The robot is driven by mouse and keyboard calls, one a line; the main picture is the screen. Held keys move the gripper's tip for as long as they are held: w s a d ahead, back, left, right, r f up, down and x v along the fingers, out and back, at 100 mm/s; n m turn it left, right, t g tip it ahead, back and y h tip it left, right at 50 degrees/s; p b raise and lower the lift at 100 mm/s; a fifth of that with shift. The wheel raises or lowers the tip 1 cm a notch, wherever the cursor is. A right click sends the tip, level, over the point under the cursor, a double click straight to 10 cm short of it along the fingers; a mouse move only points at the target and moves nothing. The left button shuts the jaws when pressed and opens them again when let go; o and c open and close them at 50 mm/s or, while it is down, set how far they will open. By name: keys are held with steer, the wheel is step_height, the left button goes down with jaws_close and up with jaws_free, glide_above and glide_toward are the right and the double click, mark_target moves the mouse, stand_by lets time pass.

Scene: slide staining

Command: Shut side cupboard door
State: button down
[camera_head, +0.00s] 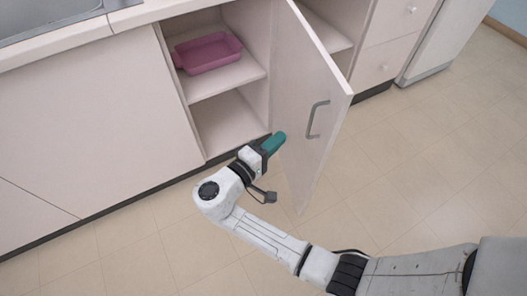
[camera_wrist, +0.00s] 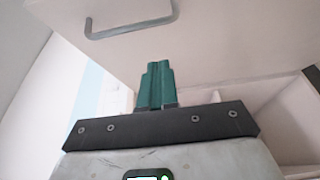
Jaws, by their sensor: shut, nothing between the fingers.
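The cupboard door (camera_head: 308,95) stands open, swung out from the cabinet front. Its face with the grey bar handle (camera_head: 318,119) is turned to the left. My gripper (camera_head: 276,141) is shut and empty, low on that handle side and near the door's cabinet-side edge. In the wrist view its green fingers (camera_wrist: 157,75) point up at the pale door panel (camera_wrist: 225,45), with the handle (camera_wrist: 130,25) at upper left. I cannot tell whether the fingertips touch the panel.
A shelved compartment left of the door is open and holds a pink tray (camera_head: 208,52). Another open compartment with a shelf (camera_head: 328,32) shows behind the door. Drawers (camera_head: 385,60) stand farther right. The tiled floor (camera_head: 430,150) on the right is clear.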

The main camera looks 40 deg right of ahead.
steer(key=shift+s+d, duration=0.45)
steer(key=shift+d, duration=0.35)
steer(key=shift+s+d, duration=0.45)
steer(key=shift+d, duration=0.3)
steer(key=shift+s+d, duration=0.45)
steer(key=shift+d, duration=0.35)
steer(key=shift+d, duration=0.1)
